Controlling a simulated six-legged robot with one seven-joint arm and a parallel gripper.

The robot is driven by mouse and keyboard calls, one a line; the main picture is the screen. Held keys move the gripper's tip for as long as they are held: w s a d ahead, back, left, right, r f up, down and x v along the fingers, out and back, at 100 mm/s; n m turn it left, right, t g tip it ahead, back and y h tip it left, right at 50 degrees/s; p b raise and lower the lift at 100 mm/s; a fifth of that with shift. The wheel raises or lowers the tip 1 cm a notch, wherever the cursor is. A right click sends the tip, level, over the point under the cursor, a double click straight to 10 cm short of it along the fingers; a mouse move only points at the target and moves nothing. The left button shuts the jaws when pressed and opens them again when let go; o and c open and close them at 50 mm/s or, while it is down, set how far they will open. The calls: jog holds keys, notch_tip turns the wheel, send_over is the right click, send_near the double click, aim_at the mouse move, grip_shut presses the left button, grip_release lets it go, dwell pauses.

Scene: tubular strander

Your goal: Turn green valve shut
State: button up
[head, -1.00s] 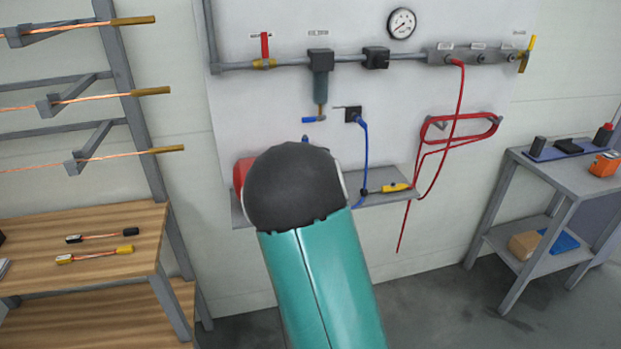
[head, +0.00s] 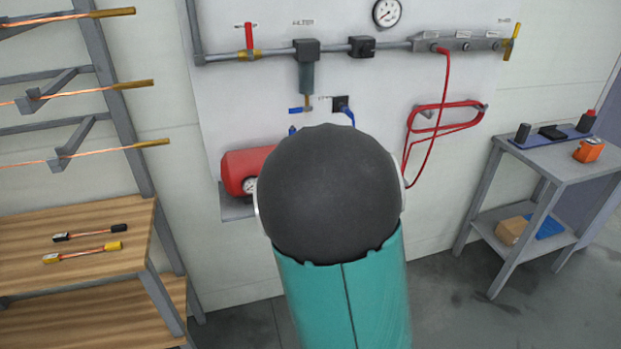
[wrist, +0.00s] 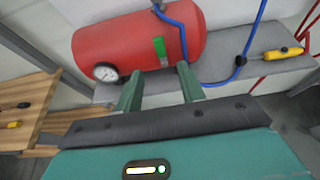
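A short green strip (wrist: 160,48), which looks like the green valve's handle, stands upright in the picture against the front of a red tank (wrist: 125,45) in the wrist view. I cannot tell how the valve is set. My gripper (wrist: 158,84) is open and empty, its two green fingers pointing at the tank. The green handle lies between and beyond the fingertips in the picture, apart from them. In the head view the red tank (head: 243,168) shows left of my arm. The green handle and my gripper are hidden behind my arm there.
The tank sits on a grey wall shelf (wrist: 225,75) with a gauge (wrist: 104,72) at its left. A blue hose (wrist: 250,40) hangs right of the handle, near a yellow tool (wrist: 275,56). A pipe with a red-handled valve (head: 249,42) runs above. A wooden bench (head: 75,235) stands left.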

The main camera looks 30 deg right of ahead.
jog(key=shift+v, duration=2.45)
jog(key=s+a+r+m+g+y, duration=0.2)
jog(key=s+a+m+g, duration=0.1)
jog(key=s+a+m, duration=0.8)
jog(key=s+a+r+m+g+y, duration=0.2)
jog(key=s+a+m+g, duration=0.2)
jog(key=s+a+m, duration=0.8)
jog(key=s+m, duration=0.2)
jog(key=m, duration=0.7)
jog(key=shift+r+m, duration=0.3)
jog(key=shift+m, duration=0.1)
jog(key=shift+a, duration=0.1)
